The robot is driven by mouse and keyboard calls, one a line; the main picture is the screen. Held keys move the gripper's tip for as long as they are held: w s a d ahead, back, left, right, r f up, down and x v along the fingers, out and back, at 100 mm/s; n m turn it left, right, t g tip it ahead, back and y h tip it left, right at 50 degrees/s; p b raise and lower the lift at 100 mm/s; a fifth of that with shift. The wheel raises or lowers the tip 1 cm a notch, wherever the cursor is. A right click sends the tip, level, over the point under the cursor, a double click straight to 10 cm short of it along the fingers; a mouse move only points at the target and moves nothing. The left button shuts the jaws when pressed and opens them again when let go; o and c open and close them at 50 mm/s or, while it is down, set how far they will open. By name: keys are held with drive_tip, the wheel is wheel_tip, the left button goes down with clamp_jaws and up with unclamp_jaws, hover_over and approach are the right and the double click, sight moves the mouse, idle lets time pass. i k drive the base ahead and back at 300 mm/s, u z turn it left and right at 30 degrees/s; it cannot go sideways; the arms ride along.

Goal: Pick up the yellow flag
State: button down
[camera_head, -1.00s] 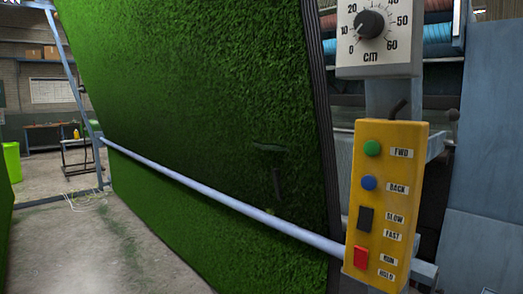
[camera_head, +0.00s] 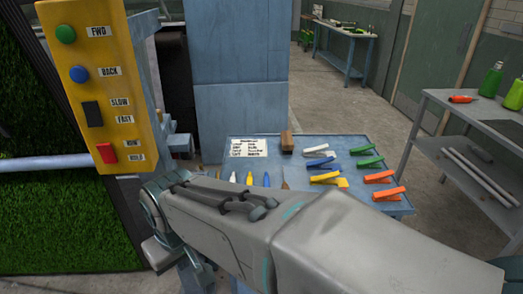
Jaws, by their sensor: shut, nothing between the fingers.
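A yellow clip-like piece (camera_head: 330,179), which looks like the yellow flag, lies on a blue-grey tray table (camera_head: 308,143) right of the control box. It sits among similar white, blue, green and orange pieces, just beyond my arm. My grey arm crosses the lower middle of the view and covers the near part of the table. My gripper is not visible.
Several crayon-like markers (camera_head: 249,178), a printed card (camera_head: 247,147) and a small brown block (camera_head: 287,141) share the table. A yellow control box (camera_head: 94,80) stands left, beside the green turf (camera_head: 40,225). A shelf (camera_head: 455,140) with green bottles (camera_head: 491,80) stands right.

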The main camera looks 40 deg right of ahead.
sight(322, 180)
drive_tip(key=z, duration=2.05)
drive_tip(key=k, duration=0.5)
drive_tip(key=u, duration=1.1)
drive_tip(key=i, duration=0.85)
drive_tip(key=z, duration=0.95)
